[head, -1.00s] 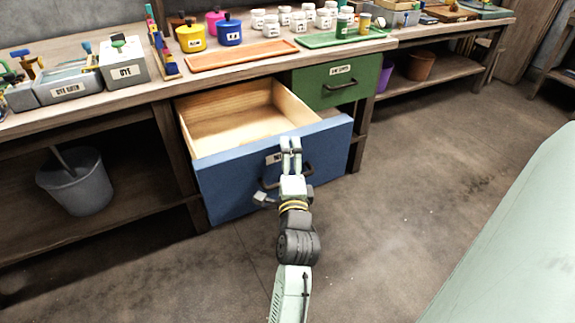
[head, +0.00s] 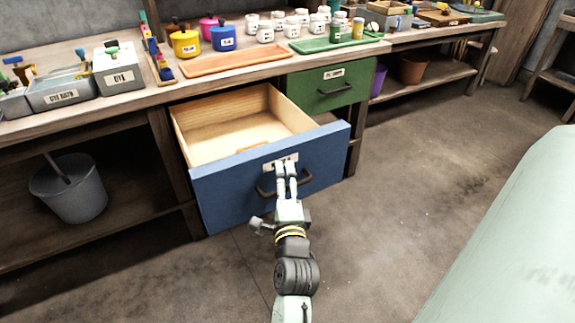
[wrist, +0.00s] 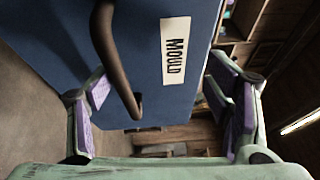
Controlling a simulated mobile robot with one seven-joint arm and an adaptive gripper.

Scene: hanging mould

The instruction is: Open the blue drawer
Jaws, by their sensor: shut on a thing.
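The blue drawer (head: 225,195) is pulled well out of the bench, with its pale wooden inside showing from above. A small brownish thing (head: 253,146) lies inside near the front, partly hidden by the front panel. The dark bar handle (head: 264,192) is on the blue front; it also shows in the wrist view (wrist: 113,58), beside the label reading MOULD (wrist: 175,51). The exact contact is hard to see.
A closed green drawer (head: 330,87) is to the right, under the bench top. A grey bucket (head: 70,190) stands on the low shelf at left. Trays (head: 238,56), pots and jars stand on the bench top. The floor (head: 410,200) in front is clear.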

